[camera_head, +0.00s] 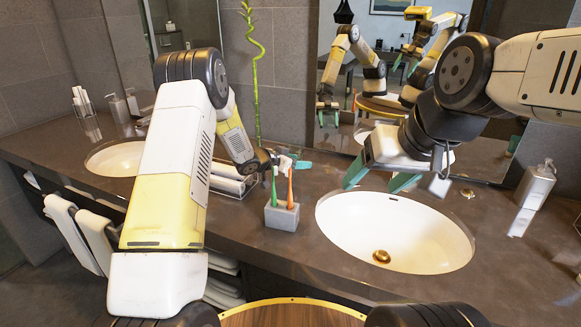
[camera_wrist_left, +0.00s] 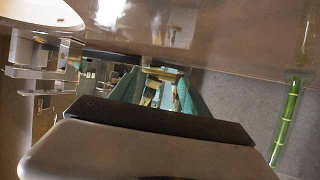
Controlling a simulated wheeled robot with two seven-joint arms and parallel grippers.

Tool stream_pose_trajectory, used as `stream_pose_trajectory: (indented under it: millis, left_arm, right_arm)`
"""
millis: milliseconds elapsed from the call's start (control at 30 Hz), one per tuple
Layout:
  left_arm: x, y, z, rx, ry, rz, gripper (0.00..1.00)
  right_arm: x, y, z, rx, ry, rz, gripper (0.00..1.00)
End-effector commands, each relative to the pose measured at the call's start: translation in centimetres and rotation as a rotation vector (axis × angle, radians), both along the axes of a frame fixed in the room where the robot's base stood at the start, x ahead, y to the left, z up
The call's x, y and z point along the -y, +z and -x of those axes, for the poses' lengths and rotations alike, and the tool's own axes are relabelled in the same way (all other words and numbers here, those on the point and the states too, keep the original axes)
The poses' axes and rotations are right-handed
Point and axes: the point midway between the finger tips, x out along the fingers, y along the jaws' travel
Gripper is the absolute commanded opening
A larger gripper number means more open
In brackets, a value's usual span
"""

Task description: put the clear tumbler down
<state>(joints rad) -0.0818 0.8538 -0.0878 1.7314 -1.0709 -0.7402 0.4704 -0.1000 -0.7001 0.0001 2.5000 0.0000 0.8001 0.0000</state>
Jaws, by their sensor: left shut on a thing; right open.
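My left gripper (camera_head: 288,163) is behind the toothbrush holder, above the counter. It is shut on the clear tumbler, which is see-through and hard to make out in the head view. In the left wrist view the teal fingers of the left gripper (camera_wrist_left: 168,92) close around the clear tumbler (camera_wrist_left: 152,92). I cannot tell whether its base touches the counter. My right gripper (camera_head: 378,180) is open and empty, with its teal fingers spread above the back left rim of the near sink.
A grey holder (camera_head: 282,216) with a green and an orange toothbrush stands in front of the left gripper. The near sink (camera_head: 395,232) is to its right. Rolled towels (camera_head: 229,180) lie at left. A soap dispenser (camera_head: 537,184) stands at far right. A bamboo stem (camera_head: 254,75) rises behind.

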Motion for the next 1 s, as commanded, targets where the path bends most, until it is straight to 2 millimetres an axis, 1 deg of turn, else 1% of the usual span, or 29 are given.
stream_pose_trajectory:
  millis: [167,300,400,633,767,800,867,900,1000]
  left_arm:
    - [0.1,-1.3,0.0,0.000,-0.001,0.002,0.02]
    - [0.1,-3.4,0.0,-0.001,-0.002,0.001,0.02]
    - [0.1,-4.3,0.0,0.002,-0.001,0.001,0.02]
    - [0.1,-4.2,0.0,0.003,-0.001,0.001,0.02]
    - [0.0,-4.6,0.0,0.002,0.000,0.001,0.02]
    - [0.0,-4.6,0.0,0.003,-0.001,0.000,0.63]
    - [0.0,-4.6,0.0,0.003,-0.001,0.000,0.74]
    - [0.0,-4.6,0.0,0.002,0.000,0.001,0.77]
    - [0.0,-4.6,0.0,0.002,0.000,0.001,0.77]
  right_arm:
    - [0.0,0.0,0.0,0.000,0.000,0.000,0.71]
    - [0.0,0.0,0.0,0.000,0.000,0.000,0.71]
    - [0.0,0.0,0.0,0.000,0.000,0.000,0.71]
    - [0.0,0.0,0.0,0.000,0.000,0.000,0.71]
    - [0.0,0.0,0.0,0.000,0.000,0.000,0.71]
    - [0.0,0.0,0.0,0.000,0.000,0.000,0.71]
    - [0.0,0.0,0.0,0.000,0.000,0.000,0.71]
    - [0.0,0.0,0.0,0.000,0.000,0.000,0.71]
    - [0.0,0.0,0.0,0.000,0.000,0.000,0.71]
